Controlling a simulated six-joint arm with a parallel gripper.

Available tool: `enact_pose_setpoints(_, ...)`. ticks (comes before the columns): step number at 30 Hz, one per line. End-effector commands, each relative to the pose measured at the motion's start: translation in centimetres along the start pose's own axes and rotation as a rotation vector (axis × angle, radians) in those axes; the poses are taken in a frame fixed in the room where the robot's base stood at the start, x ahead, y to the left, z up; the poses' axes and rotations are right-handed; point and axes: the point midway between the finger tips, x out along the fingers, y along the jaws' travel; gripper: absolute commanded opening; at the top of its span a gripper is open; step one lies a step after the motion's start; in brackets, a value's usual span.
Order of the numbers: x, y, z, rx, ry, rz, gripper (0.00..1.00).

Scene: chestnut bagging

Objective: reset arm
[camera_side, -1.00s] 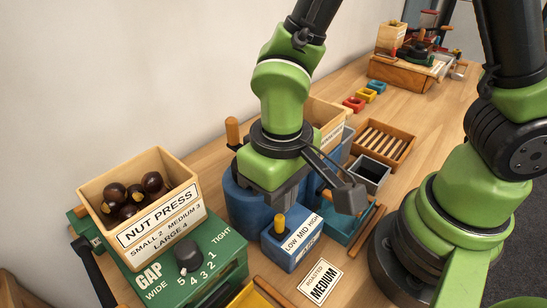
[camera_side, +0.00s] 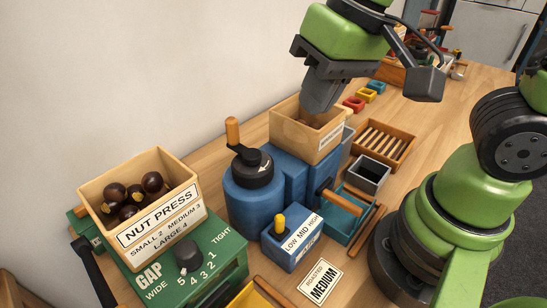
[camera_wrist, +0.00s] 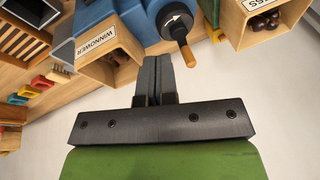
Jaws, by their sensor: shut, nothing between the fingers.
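My gripper (camera_side: 318,106) is shut and empty, up in the air above the wooden winnower box in the side view. In the wrist view my gripper (camera_wrist: 156,62) shows its two dark fingers pressed together, pointing away from the green wrist. The open wooden winnower box (camera_side: 330,145) stands on the blue machine (camera_side: 256,200); the wrist view shows its WINNOWER label (camera_wrist: 97,40). The fingers cover part of the box in the side view, and I cannot tell whether they touch it.
The nut press (camera_side: 190,262) with a box (camera_side: 139,225) of chestnuts stands at the left. A blue LOW MID HIGH unit (camera_side: 292,242) has a yellow knob. A slatted wooden tray (camera_side: 384,144), a grey bin (camera_side: 368,174) and a MEDIUM card (camera_side: 320,281) lie around. Wall behind.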

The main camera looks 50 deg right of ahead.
Motion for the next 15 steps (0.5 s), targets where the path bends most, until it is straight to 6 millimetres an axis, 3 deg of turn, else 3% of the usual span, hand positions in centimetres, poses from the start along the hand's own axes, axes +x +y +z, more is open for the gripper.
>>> enact_pose_setpoints(1,-1.8,0.8,0.0,0.031,0.058,-0.026,0.0)
enact_pose_setpoints(6,-5.8,2.7,1.1,0.089,0.2,-0.081,0.0)
enact_pose_setpoints(15,-8.1,3.7,2.7,0.117,0.312,-0.112,0.0)
